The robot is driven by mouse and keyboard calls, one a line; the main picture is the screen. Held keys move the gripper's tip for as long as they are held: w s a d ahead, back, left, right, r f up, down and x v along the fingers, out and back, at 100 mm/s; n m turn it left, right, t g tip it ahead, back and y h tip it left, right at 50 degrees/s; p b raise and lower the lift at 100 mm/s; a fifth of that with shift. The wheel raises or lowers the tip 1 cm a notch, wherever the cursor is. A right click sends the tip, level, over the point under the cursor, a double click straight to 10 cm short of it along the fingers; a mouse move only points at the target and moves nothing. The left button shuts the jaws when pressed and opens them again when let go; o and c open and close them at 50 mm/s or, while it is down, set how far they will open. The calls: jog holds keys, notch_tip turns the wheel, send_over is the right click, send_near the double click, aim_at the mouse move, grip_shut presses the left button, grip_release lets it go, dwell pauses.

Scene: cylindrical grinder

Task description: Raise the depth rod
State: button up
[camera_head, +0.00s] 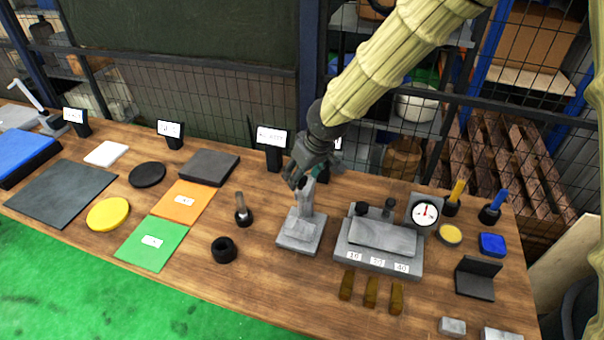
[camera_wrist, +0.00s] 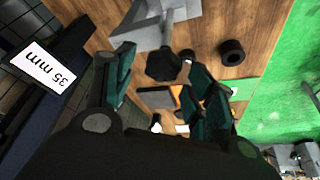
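A grey metal stand (camera_head: 300,232) with a square stepped base and a short upright post (camera_head: 306,195) sits on the bench. My gripper (camera_head: 304,178) is at the top of this post and hides its upper end. In the wrist view the grey stand (camera_wrist: 150,28) shows at the top, with a dark faceted knob (camera_wrist: 163,65) in front of it. The green-padded fingers of my gripper (camera_wrist: 160,88) are apart, with the knob in the gap between them; I cannot tell whether they touch it. No separate rod can be made out clearly.
A grey block fixture (camera_head: 380,238) with a dial gauge (camera_head: 425,212) stands close on the right. A black ring (camera_head: 223,250) and a small upright peg (camera_head: 242,212) are on the left. A dark sign (camera_wrist: 45,68) reading "35 mm" is near the gripper. Wire fencing stands behind the bench.

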jog(key=shift+f, duration=0.1)
jog(key=v, duration=1.2)
jog(key=shift+a, duration=0.1)
